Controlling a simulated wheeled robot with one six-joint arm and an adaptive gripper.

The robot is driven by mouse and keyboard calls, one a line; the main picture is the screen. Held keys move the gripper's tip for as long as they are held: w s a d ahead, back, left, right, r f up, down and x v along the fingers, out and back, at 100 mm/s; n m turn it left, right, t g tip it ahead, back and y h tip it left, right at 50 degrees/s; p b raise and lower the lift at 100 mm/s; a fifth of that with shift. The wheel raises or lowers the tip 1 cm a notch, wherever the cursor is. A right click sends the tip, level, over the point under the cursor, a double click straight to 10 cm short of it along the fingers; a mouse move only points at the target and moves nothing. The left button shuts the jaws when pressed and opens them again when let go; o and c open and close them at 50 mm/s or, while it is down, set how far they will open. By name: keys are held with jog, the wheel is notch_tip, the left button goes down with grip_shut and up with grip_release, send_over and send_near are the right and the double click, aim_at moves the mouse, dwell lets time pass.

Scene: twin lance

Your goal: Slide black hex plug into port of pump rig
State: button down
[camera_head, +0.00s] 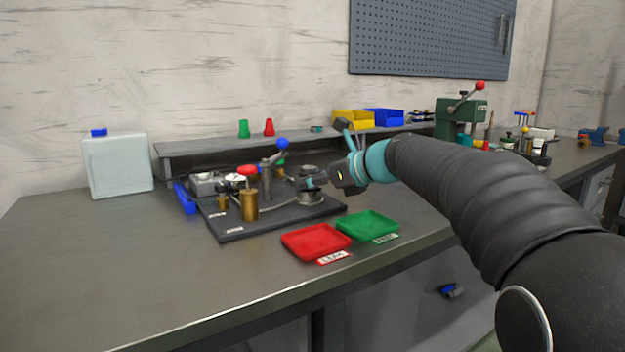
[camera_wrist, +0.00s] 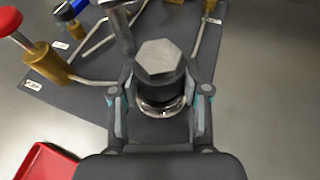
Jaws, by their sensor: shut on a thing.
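A shiny metal ring (camera_wrist: 162,108), which looks like the port's collar, shows just beyond the plug. I cannot tell how far the plug sits in it. In the head view my gripper (camera_head: 312,182) is at the right part of the pump rig's dark base plate (camera_head: 265,231), at a short metal cylinder (camera_head: 311,198). The fingers partly hide the plug there.
A brass post with a red knob (camera_head: 249,203) and a blue-knobbed lever (camera_head: 281,144) stand left of my gripper. A red tray (camera_head: 316,241) and a green tray (camera_head: 367,225) lie in front. A raised shelf (camera_head: 215,148) runs behind. The bench's front left is clear.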

jog(key=shift+f, duration=0.2)
jog(key=shift+c, duration=2.4)
grip_release()
jog(key=v, duration=1.2)
